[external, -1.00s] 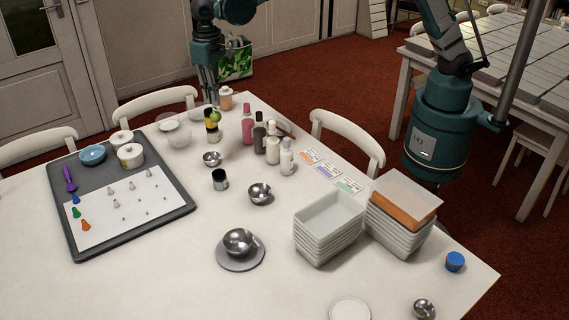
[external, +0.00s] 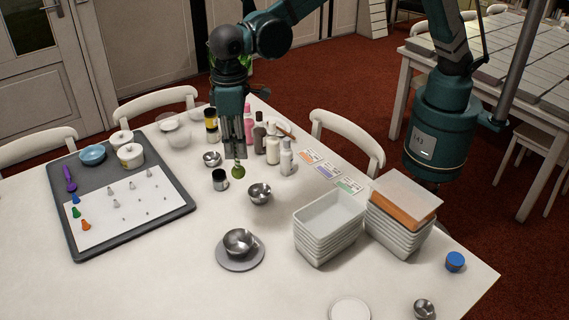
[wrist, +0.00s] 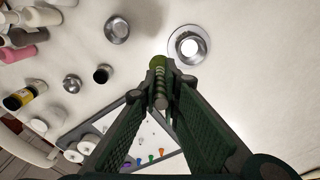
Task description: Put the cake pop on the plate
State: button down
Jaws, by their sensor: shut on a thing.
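My gripper (external: 236,155) points down over the middle of the table. It is shut on a green cake pop (external: 239,171), which hangs below the fingertips and appears clear of the table. In the wrist view the cake pop (wrist: 157,62) shows at the tips of the two fingers (wrist: 160,88); a ridged piece between the fingers partly covers it. A round white plate (external: 350,311) lies at the front edge of the external view, partly cut off. It is apart from my gripper, forward and to the right.
A metal bowl (external: 238,241) sits on a grey round dish (external: 240,263). Another metal bowl (external: 259,193) and a dark jar (external: 220,180) stand near my gripper. Several bottles (external: 273,145) stand behind it. Stacked white containers (external: 321,238) stand right; a grey tray (external: 183,203) lies left.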

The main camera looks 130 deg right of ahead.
jog(key=s+a+n, duration=0.3)
jog(key=a+n, duration=0.1)
jog(key=a, duration=1.8)
jog(key=s+a+n, duration=0.3)
jog(key=a, duration=1.9)
notch_tip(320, 180, down, 11)
jog(key=shift+w, duration=0.25)
jog(key=shift+f, duration=0.1)
notch_tip(320, 180, down, 6)
jog(key=shift+f, duration=0.2)
jog(key=shift+f, duration=1.7)
jog(key=shift+f, duration=0.2)
